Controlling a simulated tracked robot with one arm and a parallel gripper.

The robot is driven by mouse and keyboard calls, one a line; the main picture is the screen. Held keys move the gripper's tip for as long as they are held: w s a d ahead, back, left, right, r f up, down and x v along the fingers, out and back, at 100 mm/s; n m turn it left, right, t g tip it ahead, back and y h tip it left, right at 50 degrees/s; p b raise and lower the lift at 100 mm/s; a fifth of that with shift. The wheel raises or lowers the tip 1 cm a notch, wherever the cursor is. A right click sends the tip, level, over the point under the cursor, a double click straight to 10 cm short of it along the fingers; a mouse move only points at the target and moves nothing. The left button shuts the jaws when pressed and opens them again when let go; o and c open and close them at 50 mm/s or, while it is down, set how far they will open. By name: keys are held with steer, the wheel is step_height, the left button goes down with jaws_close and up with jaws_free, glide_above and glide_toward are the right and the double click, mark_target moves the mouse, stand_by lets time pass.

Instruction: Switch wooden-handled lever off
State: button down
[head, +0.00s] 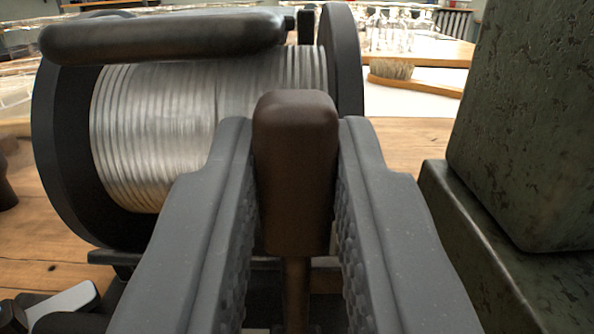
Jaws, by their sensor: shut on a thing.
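The lever's brown wooden handle (295,165) stands upright in the middle of the head view, with its narrower shaft below it. My gripper (296,150) is shut on the handle, one dark finger on each side near its upper part. The handle's top pokes up above the fingertips. The foot of the lever is hidden low between the fingers, so its base cannot be seen.
A spool of silvery wire (190,120) with black flanges stands close behind and left, under a dark bar (165,35). A dark green metal block (530,120) stands close on the right. A wooden brush (392,71) lies behind on the bench (410,140).

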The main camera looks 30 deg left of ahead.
steer(key=c, duration=1.3)
jaws_free()
steer(key=shift+d, duration=0.15)
steer(key=shift+p+v, duration=0.85)
steer(key=shift+v, duration=2.8)
steer(key=shift+f, duration=0.1)
